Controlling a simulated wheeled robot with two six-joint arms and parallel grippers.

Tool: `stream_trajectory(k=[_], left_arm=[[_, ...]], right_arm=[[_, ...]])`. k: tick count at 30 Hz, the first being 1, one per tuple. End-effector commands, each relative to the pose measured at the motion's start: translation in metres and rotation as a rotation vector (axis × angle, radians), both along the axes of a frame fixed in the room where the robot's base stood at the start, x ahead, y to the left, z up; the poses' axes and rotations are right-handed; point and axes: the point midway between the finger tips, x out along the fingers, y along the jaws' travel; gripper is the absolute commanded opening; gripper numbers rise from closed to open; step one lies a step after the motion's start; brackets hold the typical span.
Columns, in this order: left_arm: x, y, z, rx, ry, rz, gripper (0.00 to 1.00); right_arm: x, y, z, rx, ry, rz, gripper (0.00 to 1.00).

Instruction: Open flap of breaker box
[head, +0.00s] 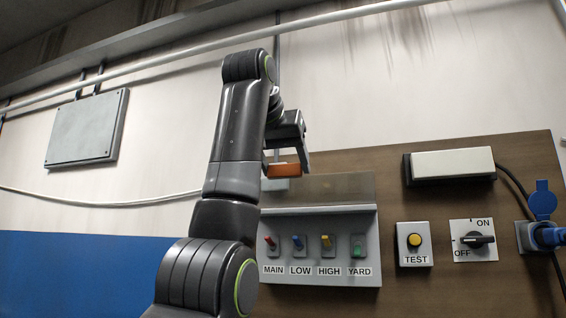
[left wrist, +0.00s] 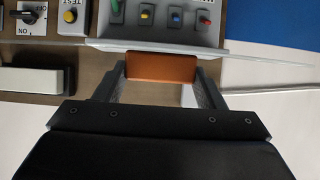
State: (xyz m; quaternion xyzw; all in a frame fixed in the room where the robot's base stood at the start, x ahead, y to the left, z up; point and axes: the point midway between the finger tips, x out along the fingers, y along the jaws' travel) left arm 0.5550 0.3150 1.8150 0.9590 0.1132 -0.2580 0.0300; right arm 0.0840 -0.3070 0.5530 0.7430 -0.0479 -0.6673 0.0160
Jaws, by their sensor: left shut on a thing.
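The grey breaker box (head: 317,272) is on the brown board, with several coloured switches labelled MAIN, LOW, HIGH and YARD uncovered at its front. Its see-through flap (head: 335,188) stands raised above the switches. My left gripper (head: 286,168) is shut on the orange tab (head: 281,170) by the flap's upper left part. In the left wrist view, which is upside down, the orange tab (left wrist: 162,68) sits between the two fingers of the left gripper (left wrist: 163,74). My arm hides the box's left edge in the head view. My right gripper is not in view.
To the right of the box are the TEST button (head: 415,243), the ON/OFF rotary switch (head: 475,241) and a blue plug with its socket (head: 543,233). A white lamp-like bar (head: 452,163) is above them. A grey wall panel (head: 87,128) hangs at the left.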

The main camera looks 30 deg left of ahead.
Motion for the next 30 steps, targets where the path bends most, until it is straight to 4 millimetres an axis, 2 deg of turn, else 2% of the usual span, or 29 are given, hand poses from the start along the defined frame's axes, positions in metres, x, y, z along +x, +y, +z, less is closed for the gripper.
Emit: stream_trajectory(k=[12,13,18,30], left_arm=[[0.0009,0.0005,-0.0006,-0.003,0.005,0.003,0.23],[0.0009,0.0005,-0.0006,-0.003,0.005,0.003,0.66],[0.0007,0.0005,-0.0002,-0.002,0.005,0.003,0.85],[-0.0057,-0.0014,0.0034,-0.002,0.001,0.001,0.85]], right_arm=[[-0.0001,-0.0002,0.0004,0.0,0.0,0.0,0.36],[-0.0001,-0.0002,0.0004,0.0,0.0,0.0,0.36],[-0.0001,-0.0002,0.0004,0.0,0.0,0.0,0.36],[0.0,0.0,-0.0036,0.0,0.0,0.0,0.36]])
